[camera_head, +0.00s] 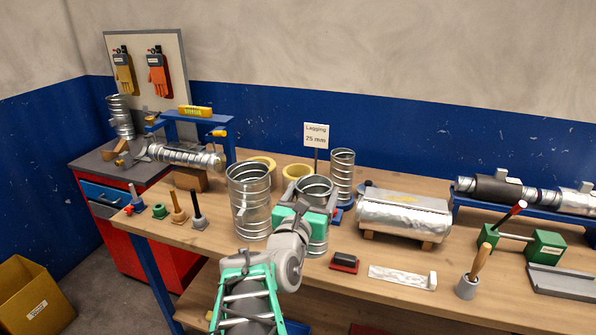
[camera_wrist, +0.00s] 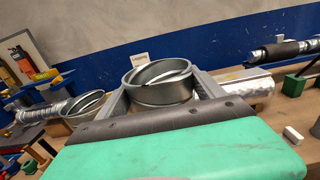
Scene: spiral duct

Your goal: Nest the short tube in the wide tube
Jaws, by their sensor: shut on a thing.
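A ribbed silver tube, which I take to be the short tube (camera_head: 317,240), is between the fingers of my gripper (camera_head: 314,194). The gripper is shut on it, and the tube stands upright. I cannot tell whether its base touches the bench. In the wrist view its open top (camera_wrist: 160,94) shows between the two fingers. The wide tube (camera_head: 248,208) stands upright on the bench just left of it, open at the top and apart from it. It also shows at the left in the wrist view (camera_wrist: 84,112). My gripper hides part of the held tube.
A narrower upright tube (camera_head: 342,172) stands behind right, near the lagging sign (camera_head: 316,136). Yellow rings (camera_head: 262,166) lie behind. A foil-wrapped roll (camera_head: 403,214) is at right, and a dark red block (camera_head: 344,263) in front. Several small tools stand left of the wide tube.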

